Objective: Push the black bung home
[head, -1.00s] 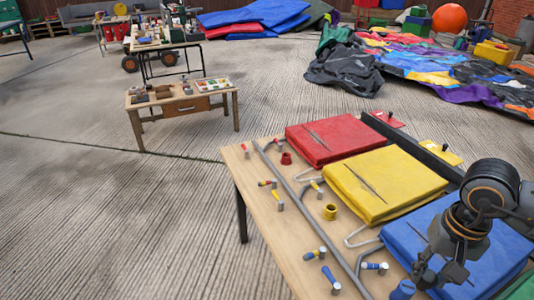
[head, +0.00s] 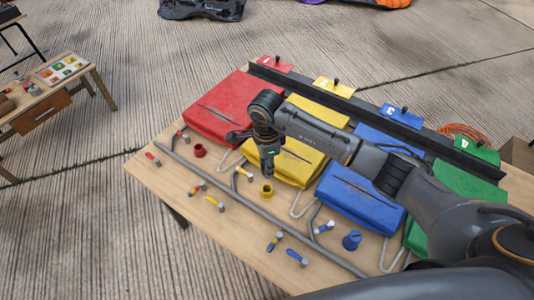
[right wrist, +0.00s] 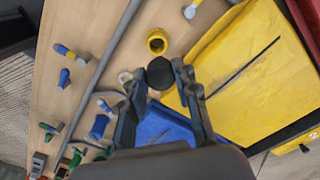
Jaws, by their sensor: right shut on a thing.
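My right gripper (head: 268,163) hangs pointing down over the table, above the front edge of the yellow pad and just behind the yellow ring (head: 266,190). In the right wrist view its fingers (right wrist: 160,80) are shut on a round black piece, which I take as the black bung (right wrist: 160,73). The bung appears above the table, apart from the yellow ring (right wrist: 157,42), which has an open hole on top. In the head view the bung cannot be told from the dark fingers. My left gripper is not in view.
A red ring (head: 199,150) and a blue capped piece (head: 352,240) stand on the table (head: 160,190). A grey pipe (head: 250,208) runs along the front, with several coloured-handled valves around it. Red (head: 222,108), yellow, blue (head: 358,198) and green pads lie behind, before a black rail (head: 375,110).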

